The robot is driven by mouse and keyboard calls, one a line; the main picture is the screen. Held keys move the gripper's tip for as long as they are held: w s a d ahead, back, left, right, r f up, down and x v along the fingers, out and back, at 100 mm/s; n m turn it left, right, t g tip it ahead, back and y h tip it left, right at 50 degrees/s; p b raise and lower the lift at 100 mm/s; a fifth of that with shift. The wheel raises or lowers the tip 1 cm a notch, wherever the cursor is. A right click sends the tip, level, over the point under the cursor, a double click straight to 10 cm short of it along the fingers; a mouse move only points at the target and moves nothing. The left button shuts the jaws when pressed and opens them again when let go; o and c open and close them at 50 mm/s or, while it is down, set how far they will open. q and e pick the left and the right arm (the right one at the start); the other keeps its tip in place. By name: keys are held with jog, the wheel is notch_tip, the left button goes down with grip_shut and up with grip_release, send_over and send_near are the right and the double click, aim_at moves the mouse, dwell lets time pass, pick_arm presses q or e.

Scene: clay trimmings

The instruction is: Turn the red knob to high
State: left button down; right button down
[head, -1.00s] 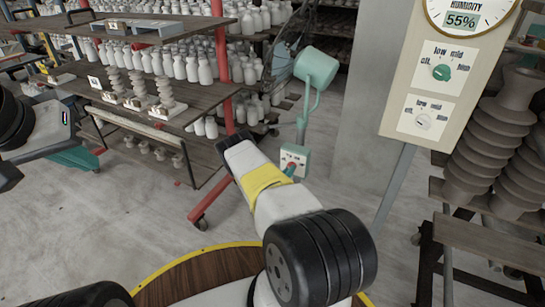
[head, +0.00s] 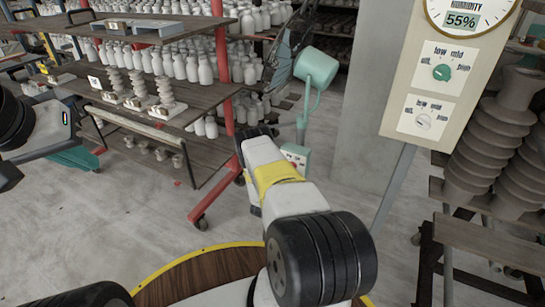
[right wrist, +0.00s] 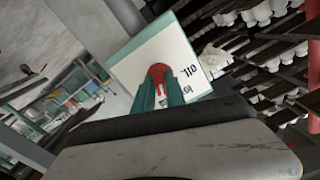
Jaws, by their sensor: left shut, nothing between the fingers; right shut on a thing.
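The red knob (right wrist: 160,73) sits on a white plate (right wrist: 130,68) with black labels in the right wrist view. Its pale pointer mark faces the bottom of that picture, towards a partly hidden label; I cannot read the setting surely. My right gripper (right wrist: 161,90) is shut on the knob, one teal finger on each side. In the head view the knob and these fingers are hidden behind my right wrist; part of the teal-edged control box (head: 298,153) shows.
A green lamp-like head (head: 316,67) rises above the box. A humidity panel (head: 398,75) with a green and a white knob stands right. Racks of white bottles (head: 190,65) stand behind; stacked grey clay pieces (head: 500,150) are at right.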

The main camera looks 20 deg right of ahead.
jog(key=shift+a+f+m, duration=0.1)
jog(key=shift+m, duration=4.5)
jog(key=c, duration=1.4)
grip_release()
jog(key=v, duration=0.7)
jog(key=shift+s+a, duration=0.25)
jog(key=shift+s, duration=0.05)
